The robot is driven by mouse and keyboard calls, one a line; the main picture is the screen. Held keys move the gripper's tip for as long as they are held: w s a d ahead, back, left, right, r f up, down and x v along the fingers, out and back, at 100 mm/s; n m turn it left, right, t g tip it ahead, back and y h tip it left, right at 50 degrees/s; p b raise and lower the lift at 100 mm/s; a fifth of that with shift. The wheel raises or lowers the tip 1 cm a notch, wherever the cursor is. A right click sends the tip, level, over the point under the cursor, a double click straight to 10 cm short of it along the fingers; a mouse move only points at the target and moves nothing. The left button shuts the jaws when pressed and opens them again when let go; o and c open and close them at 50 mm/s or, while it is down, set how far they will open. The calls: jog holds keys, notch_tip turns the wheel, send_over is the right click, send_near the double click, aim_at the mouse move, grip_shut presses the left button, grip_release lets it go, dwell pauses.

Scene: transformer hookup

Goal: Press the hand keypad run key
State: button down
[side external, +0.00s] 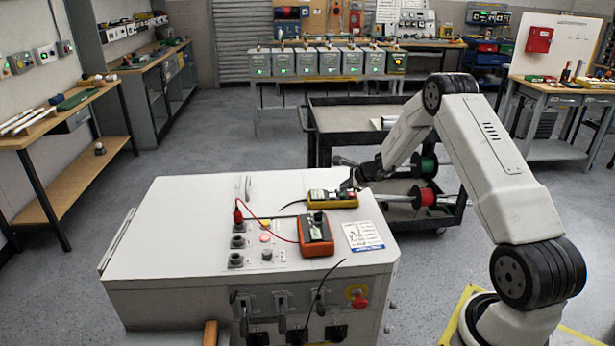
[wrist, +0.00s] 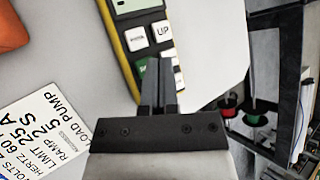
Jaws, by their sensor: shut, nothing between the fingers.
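The hand keypad (side external: 333,199) is a yellow-edged dark unit lying on the white cabinet top (side external: 190,215). In the wrist view the keypad (wrist: 126,22) shows part of a display, a white key, a key marked UP (wrist: 162,33) and a green key (wrist: 143,70). The green key is partly covered by my fingers and its label is not readable. My gripper (wrist: 157,62) is shut and empty, its tips over the keys beside the green one. In the side view my gripper (side external: 349,184) is at the keypad's right end. I cannot tell whether the tips touch a key.
An orange meter (side external: 316,232) with a red lead lies near the keypad. A printed label (side external: 363,236) is on the cabinet to the right. Black sockets and a red lamp (side external: 265,238) are left of the meter. A dark cart (side external: 360,112) with cable reels stands behind.

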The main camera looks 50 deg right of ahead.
aim_at(345, 195)
jog(key=shift+r, duration=0.1)
jog(key=shift+r, duration=2.4)
